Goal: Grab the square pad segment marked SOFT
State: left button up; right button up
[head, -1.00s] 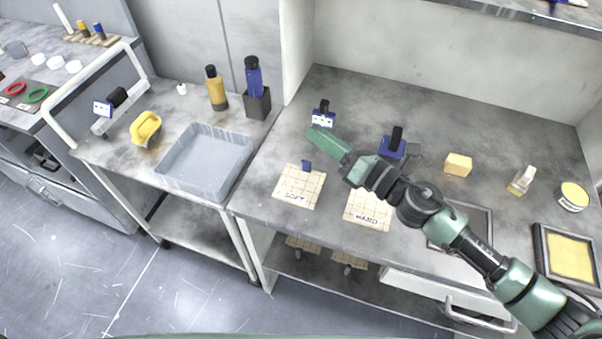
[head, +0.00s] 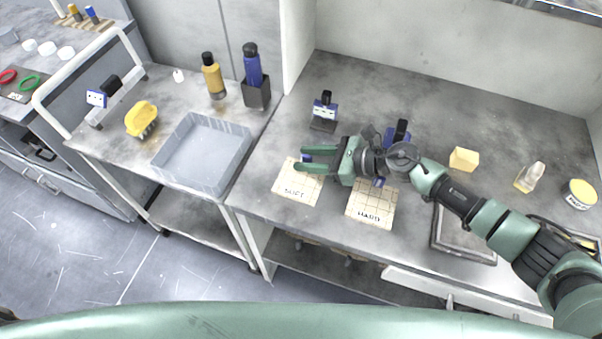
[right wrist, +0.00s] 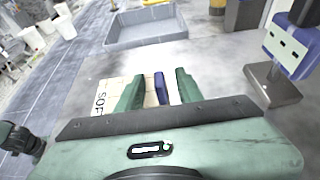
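The square pad segment marked SOFT (head: 297,187) lies on the bench top, cream with a grid and a small blue tab (right wrist: 160,88) standing at its far edge. My right gripper (head: 304,159) is over the pad's far edge with its two green fingers apart. In the right wrist view the tab stands between the open fingers (right wrist: 158,90), with gaps showing beside it. The fingers hide part of the pad there. A similar pad marked HARD (head: 371,206) lies to the right. My left gripper is in neither view.
A grey tray (head: 242,140) sits on the cart to the left. A blue device on a dark stand (head: 324,108) is behind the gripper, and another blue device (head: 398,134) is by my right wrist. A yellow block (head: 464,158) lies farther right.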

jog(key=shift+w+a+f, duration=0.1)
jog(key=shift+a, duration=0.15)
grip_shut()
